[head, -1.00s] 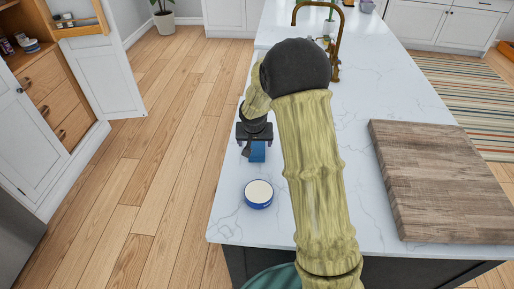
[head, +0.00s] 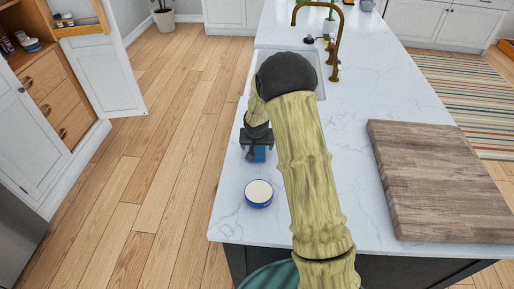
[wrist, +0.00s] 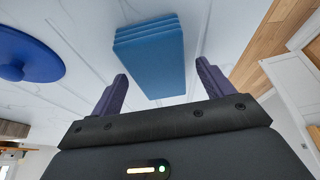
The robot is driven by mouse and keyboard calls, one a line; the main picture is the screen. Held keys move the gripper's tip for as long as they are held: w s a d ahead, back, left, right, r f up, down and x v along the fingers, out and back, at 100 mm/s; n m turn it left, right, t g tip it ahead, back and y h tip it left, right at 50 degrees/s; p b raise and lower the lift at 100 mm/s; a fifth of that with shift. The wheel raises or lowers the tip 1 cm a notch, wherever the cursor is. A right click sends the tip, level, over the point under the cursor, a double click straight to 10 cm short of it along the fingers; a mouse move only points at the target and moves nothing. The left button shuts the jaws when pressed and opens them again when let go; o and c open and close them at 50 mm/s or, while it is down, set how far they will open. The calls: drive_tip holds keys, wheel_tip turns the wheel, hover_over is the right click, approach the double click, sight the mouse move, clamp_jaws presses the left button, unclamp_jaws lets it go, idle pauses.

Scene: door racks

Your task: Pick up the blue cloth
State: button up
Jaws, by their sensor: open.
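The blue cloth (wrist: 150,58) is a folded, layered stack lying on the white marble counter. In the head view it shows as a small blue patch (head: 258,155), partly hidden by my gripper. My gripper (wrist: 160,85) is open, with its two fingers apart and nothing between them. In the wrist view the cloth lies just beyond the fingertips, roughly in line with the gap between them. In the head view my gripper (head: 256,143) is low over the counter at the cloth; I cannot tell whether it touches it.
A round blue container with a pale top (head: 259,193) stands in front of the cloth. A thick wooden board (head: 440,180) lies at the right of the counter (head: 350,130). A brass faucet (head: 335,40) and sink are behind. The counter's left edge is close to the cloth.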

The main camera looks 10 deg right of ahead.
sight(257, 147)
idle(0.4)
drive_tip(key=c, duration=1.1)
drive_tip(key=shift+r, duration=0.1)
wheel_tip(257, 147, up, 10)
drive_tip(key=shift+f+b, duration=0.1)
drive_tip(key=shift+b, duration=0.65)
drive_tip(key=o, duration=0.4)
drive_tip(key=shift+c, duration=1.3)
